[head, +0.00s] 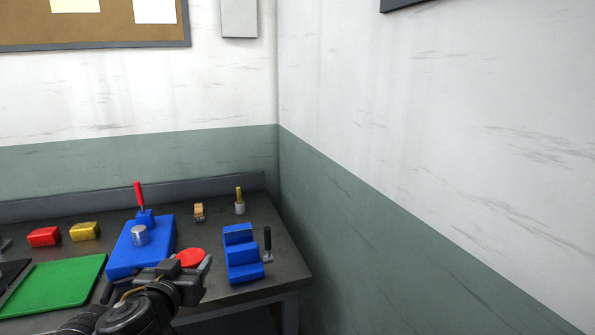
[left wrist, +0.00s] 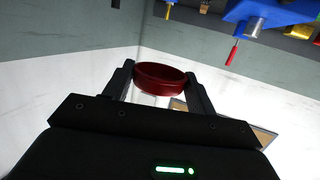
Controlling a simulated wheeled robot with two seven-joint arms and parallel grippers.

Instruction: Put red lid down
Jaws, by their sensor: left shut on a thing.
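The red lid (head: 190,257) is a flat round disc, held above the right part of the bench in the head view. My left gripper (head: 187,267) is shut on it and partly covers it. In the left wrist view the lid (left wrist: 160,74) sits between the two fingertips of my left gripper (left wrist: 160,80), with its dark red side showing. The lid is apart from the bench top. My right gripper is not in view.
A blue press (head: 120,254) with a red lever and a metal cylinder stands behind the gripper. A green mat (head: 55,283), red block (head: 44,236) and yellow block (head: 85,231) lie left.

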